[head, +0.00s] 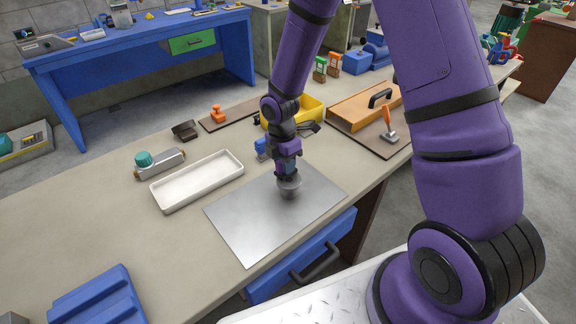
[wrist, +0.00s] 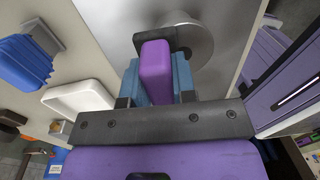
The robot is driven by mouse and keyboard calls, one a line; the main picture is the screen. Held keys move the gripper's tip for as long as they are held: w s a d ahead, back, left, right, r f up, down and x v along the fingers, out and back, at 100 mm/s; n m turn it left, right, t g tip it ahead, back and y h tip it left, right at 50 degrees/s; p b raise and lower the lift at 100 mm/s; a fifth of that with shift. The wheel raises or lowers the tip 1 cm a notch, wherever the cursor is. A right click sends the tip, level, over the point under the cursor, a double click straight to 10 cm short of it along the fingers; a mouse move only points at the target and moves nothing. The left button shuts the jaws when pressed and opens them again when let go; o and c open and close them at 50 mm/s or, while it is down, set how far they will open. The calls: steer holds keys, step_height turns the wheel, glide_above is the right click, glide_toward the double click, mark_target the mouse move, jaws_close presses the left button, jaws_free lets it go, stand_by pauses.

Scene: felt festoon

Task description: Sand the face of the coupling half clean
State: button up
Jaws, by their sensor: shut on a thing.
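The coupling half is a grey round metal piece (head: 290,189) on a flat metal sheet (head: 250,230) on the bench. In the wrist view its round face (wrist: 196,42) shows at the top, partly covered. My gripper (head: 288,170) is directly above it, pointing down. In the wrist view the blue fingers of my gripper (wrist: 157,80) are shut on a purple block (wrist: 155,68) with a dark base (wrist: 180,40). The dark base overlaps the round face. I cannot tell whether it touches.
A white tray (head: 157,197) lies left of the sheet. A green-capped grey item (head: 160,162) is behind it. A yellow bin (head: 313,112) stands behind my arm. An orange-handled tool (head: 387,122) and an orange case (head: 350,108) are at the right.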

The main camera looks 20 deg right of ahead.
steer(key=shift+w, duration=0.15)
steer(key=shift+s+d, duration=0.15)
steer(key=shift+s, duration=0.45)
steer(key=shift+s+d, duration=0.15)
steer(key=shift+s, duration=0.4)
steer(key=shift+w, duration=0.1)
steer(key=shift+w+a, duration=0.2)
steer(key=shift+w, duration=0.35)
steer(key=shift+w+a, duration=0.15)
steer(key=shift+w, duration=0.35)
steer(key=shift+s+d+f, duration=0.1)
steer(key=shift+s+d, duration=0.1)
steer(key=shift+s, duration=0.4)
